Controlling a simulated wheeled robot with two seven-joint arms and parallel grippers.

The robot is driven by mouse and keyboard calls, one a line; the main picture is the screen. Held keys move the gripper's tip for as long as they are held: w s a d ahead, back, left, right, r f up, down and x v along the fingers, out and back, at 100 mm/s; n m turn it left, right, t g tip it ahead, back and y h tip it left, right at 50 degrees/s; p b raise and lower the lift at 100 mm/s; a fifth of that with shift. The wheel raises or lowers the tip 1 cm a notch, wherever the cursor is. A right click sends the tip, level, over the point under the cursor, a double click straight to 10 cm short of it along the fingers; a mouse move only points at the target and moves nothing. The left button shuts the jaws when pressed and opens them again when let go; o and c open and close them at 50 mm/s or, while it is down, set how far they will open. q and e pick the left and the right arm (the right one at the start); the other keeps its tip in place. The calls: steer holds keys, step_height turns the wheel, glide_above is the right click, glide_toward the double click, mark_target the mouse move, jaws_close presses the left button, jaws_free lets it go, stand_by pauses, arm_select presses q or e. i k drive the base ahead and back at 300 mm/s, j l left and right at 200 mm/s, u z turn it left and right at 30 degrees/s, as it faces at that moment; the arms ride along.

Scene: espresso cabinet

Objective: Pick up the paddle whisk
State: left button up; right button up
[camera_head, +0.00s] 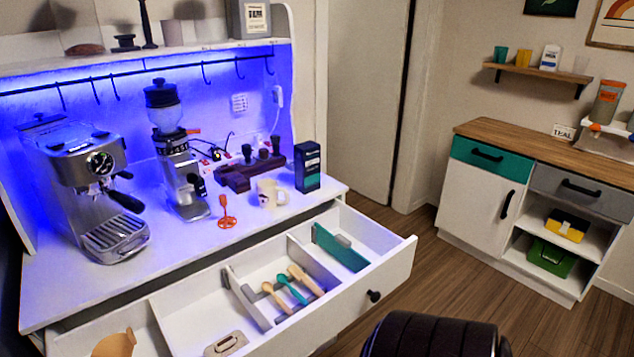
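No thing can be told for certain as the paddle whisk. A small orange utensil (226,212) with an upright stem and a wider round bottom is on the white counter, in front of the grinder and left of the mug; it may be the whisk. In the open drawer (386,274), several slim utensils lie side by side in a middle compartment: a teal one (290,288) between wooden ones (275,297). Neither gripper is in view. A black ribbed part at the bottom edge seems to be mine.
The espresso machine (92,180) and grinder (182,175) stand at the counter's left and middle. A mug (270,193) and dark box (308,166) stand at the right. The pulled-out drawer juts forward. Open floor (440,275) separates it from the wood-topped cabinet (540,150).

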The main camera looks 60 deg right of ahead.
mark_target(223, 197)
steer(key=z, duration=1.7)
